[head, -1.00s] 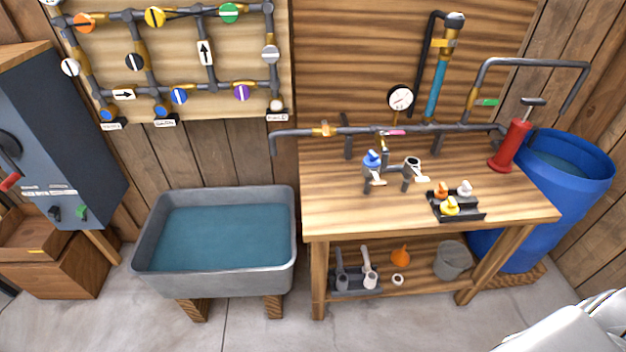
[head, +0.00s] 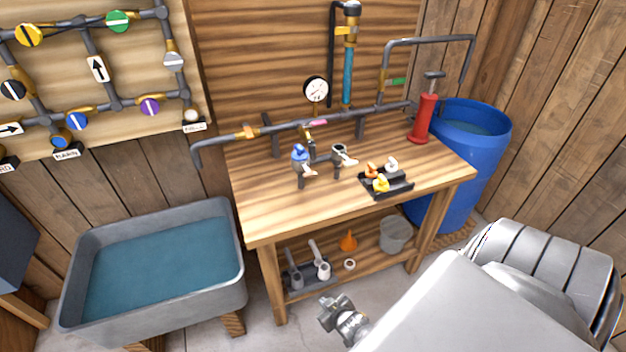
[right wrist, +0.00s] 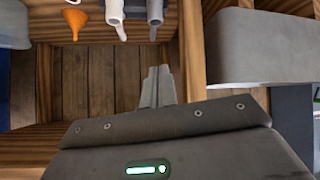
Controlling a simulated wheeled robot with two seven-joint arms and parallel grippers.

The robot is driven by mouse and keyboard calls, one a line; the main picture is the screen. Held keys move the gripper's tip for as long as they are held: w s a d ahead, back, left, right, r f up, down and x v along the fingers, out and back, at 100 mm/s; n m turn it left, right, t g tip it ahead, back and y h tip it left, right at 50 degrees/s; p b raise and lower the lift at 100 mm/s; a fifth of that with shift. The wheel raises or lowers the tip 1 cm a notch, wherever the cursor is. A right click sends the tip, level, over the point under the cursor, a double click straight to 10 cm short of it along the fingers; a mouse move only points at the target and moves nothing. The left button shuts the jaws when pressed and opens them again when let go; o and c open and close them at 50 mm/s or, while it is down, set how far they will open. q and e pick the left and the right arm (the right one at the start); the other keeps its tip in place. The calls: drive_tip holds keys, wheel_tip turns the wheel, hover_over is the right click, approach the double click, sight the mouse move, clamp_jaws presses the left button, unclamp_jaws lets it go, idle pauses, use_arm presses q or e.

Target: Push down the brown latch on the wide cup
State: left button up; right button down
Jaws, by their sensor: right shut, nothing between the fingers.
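Two small grey fittings stand on the wooden bench (head: 270,215). One has a blue top (head: 300,152) and a pale tan lever; the other (head: 339,150) has an open round mouth and a similar lever. They are too small to tell which is the wide cup or whether either lever is its brown latch. My right gripper (head: 328,311) is low in front of the bench, below the top and apart from the fittings. Its fingers (right wrist: 157,86) are shut and empty in the right wrist view, pointing at the lower shelf. My left gripper is out of view.
A black tray (head: 391,191) with orange, white and yellow fittings sits on the bench. A pipe with a gauge (head: 315,89) runs behind. The lower shelf holds a funnel (head: 348,242) and bucket (head: 395,234). A water basin (head: 243,290) stands left.

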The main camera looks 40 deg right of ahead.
drive_tip(key=w+d+r+m+t+h, duration=0.1)
drive_tip(key=w+d+r+t, duration=0.1)
drive_tip(key=w+r, duration=0.5)
drive_tip(key=w+d+r+m+t+h, duration=0.1)
drive_tip(key=w+d+r+t, duration=0.2)
drive_tip(key=r, duration=0.7)
drive_tip(key=d+r+m+t+h+b, duration=0.1)
drive_tip(key=r+t, duration=0.1)
drive_tip(key=r, duration=0.8)
drive_tip(key=d+r+t+h, duration=0.1)
drive_tip(key=d+r+t, duration=0.1)
drive_tip(key=r, duration=0.9)
drive_tip(key=shift+w+r+m+h+b, duration=0.2)
drive_tip(key=shift+r+m+h+b, duration=0.1)
drive_tip(key=shift+m+h+b, duration=0.1)
drive_tip(key=shift+d, duration=0.1)
wheel_tip(320, 180, up, 2)
drive_tip(key=p, duration=0.3)
hover_over(307, 171)
drive_tip(key=r+v, duration=0.1)
drive_tip(key=v, duration=0.3)
drive_tip(key=shift+s+d+f+p, duration=0.1)
drive_tip(key=shift+f+p, duration=0.1)
drive_tip(key=shift+f, duration=0.9)
drive_tip(key=shift+s+d+f+p, duration=0.1)
drive_tip(key=shift+f+p, duration=0.1)
drive_tip(key=shift+f, duration=0.85)
